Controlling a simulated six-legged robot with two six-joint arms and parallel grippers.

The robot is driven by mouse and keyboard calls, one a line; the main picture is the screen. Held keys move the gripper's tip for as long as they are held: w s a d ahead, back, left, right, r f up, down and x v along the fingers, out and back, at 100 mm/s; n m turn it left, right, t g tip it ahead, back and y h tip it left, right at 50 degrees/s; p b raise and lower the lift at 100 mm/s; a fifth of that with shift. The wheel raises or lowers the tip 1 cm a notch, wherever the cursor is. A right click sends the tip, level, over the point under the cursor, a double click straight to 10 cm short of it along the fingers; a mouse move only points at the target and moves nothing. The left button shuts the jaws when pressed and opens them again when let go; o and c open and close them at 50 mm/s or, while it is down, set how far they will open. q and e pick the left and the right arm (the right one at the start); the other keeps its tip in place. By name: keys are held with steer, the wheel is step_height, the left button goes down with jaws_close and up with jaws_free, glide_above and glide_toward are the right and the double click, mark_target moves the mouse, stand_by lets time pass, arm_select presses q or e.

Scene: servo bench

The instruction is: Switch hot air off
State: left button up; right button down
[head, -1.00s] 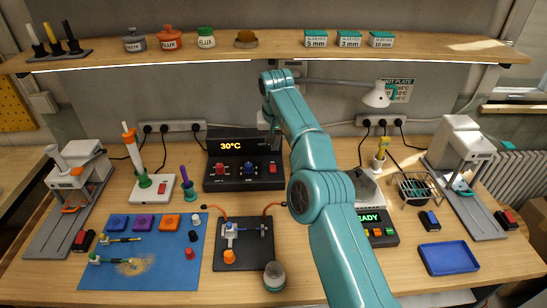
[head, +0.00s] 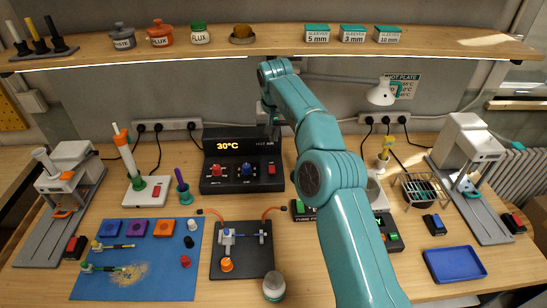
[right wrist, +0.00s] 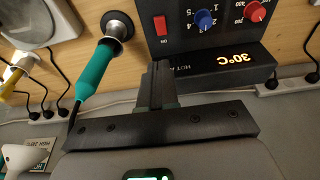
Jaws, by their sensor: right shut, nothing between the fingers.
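The hot air station (head: 217,183) is a black box at the back middle of the bench. Its display reads 30°C. It has a red knob (head: 217,170), a blue knob (head: 246,170) and a red switch (head: 271,169). In the right wrist view the station appears upside down, with the red switch (right wrist: 161,26) beside the word ON; I cannot tell which way the rocker is tilted. My right gripper (right wrist: 158,80) is shut and empty, above the station's switch side and apart from it. My left gripper is not in view.
A teal-handled tool (right wrist: 96,70) stands in a holder beside the station in the right wrist view. A shelf (head: 250,52) runs above the bench. A blue mat (head: 140,285) and a black board (head: 242,262) lie in front. A blue tray (head: 455,265) is at right.

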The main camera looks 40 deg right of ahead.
steer(key=b, duration=0.1)
glide_above(273, 170)
step_height(273, 170, down, 10)
steer(key=shift+s+r, duration=0.1)
steer(key=shift+r, duration=0.1)
step_height(273, 170, down, 2)
steer(key=shift+s+a+f+b, duration=0.1)
steer(key=shift+b, duration=0.75)
steer(key=shift+s+f, duration=0.3)
steer(key=shift+f, duration=0.2)
steer(key=shift+w+f, duration=0.2)
steer(key=shift+f, duration=0.25)
steer(key=shift+a+r, duration=0.1)
steer(key=shift+s, duration=0.15)
